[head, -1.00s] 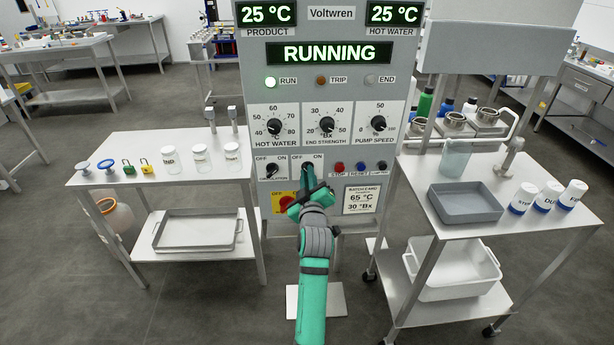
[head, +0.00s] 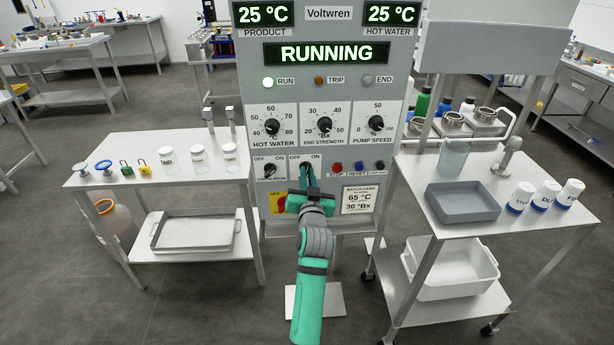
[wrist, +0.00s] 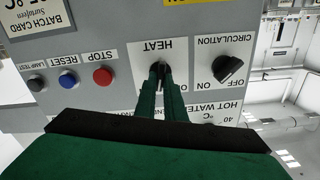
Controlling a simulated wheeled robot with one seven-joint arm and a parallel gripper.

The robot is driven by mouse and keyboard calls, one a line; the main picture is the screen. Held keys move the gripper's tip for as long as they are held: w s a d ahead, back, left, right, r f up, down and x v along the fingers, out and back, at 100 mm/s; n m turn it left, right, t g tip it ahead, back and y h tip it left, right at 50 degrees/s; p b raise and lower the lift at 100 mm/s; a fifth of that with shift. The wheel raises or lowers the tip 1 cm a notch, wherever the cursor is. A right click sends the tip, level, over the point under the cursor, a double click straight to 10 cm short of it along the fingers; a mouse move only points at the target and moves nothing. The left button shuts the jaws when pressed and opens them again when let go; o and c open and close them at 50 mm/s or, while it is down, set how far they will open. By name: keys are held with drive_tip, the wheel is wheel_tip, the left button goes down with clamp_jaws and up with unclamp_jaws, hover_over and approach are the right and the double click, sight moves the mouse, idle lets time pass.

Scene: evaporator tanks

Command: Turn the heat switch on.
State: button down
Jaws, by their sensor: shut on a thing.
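The heat switch (wrist: 158,66) is a small black knob on the grey control panel. It shows upside down in the wrist view, under the HEAT label. My gripper (wrist: 161,82) is shut on the knob, with its two green fingers on either side. In the head view my gripper (head: 307,176) reaches up to the same switch, between OFF and ON labels. The fingers hide most of the knob, so I cannot tell which way its pointer faces.
The circulation switch (wrist: 229,69) is close beside the heat switch. Red stop (wrist: 103,76) and blue reset (wrist: 68,80) buttons are on its other side. A steel table (head: 120,147) stands left of the panel and a trolley (head: 440,222) right.

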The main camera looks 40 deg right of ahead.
drive_tip(key=m, duration=0.5)
drive_tip(key=shift+f+m, duration=0.2)
drive_tip(key=shift+m, duration=0.2)
drive_tip(key=shift+d, duration=0.1)
idle(0.3)
drive_tip(key=c, duration=1.8)
unclamp_jaws()
drive_tip(key=shift+c, duration=0.2)
drive_tip(key=shift+r, duration=0.1)
drive_tip(key=shift+s, duration=0.1)
drive_tip(key=v, duration=1)
drive_tip(key=shift+s+a, duration=0.2)
drive_tip(key=shift+a, duration=0.1)
drive_tip(key=shift+d, duration=0.1)
